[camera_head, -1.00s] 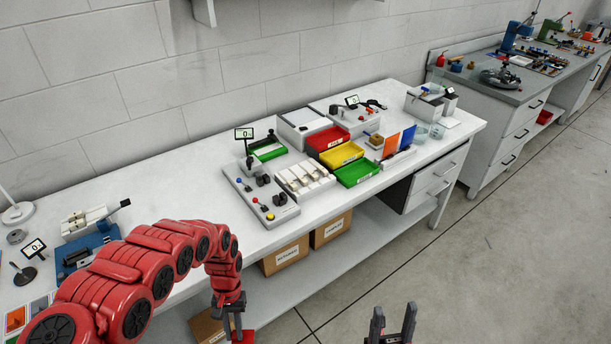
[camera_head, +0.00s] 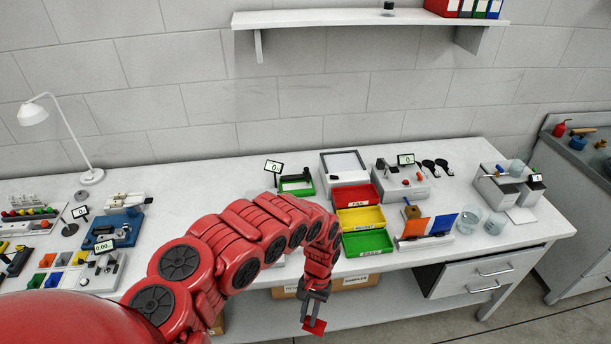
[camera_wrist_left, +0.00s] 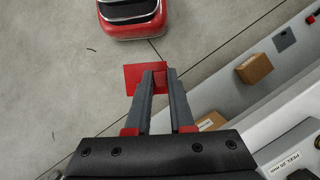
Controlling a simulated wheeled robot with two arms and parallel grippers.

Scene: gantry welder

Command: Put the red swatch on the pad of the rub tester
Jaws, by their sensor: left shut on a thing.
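The red swatch (camera_head: 315,327) is a small flat square at the tips of my left gripper (camera_head: 313,301). The gripper is shut on it and hangs in front of the bench, below the top. In the left wrist view the swatch (camera_wrist_left: 142,76) sticks out to the left from between the fingertips (camera_wrist_left: 157,70), over the floor. I cannot tell for certain which device is the rub tester. A blue-based device (camera_head: 115,230) with a white upper part and dark handle stands at the left of the bench. A grey device (camera_head: 402,184) with a display stands at the back right. My right gripper is out of view.
The white bench (camera_head: 210,180) holds red (camera_head: 356,196), yellow (camera_head: 361,219) and green (camera_head: 368,243) bins, with orange and blue panels (camera_head: 415,228) beside them. A lamp (camera_head: 33,112) and a colored swatch tray (camera_head: 57,270) are at left. Cardboard boxes (camera_wrist_left: 255,68) sit underneath.

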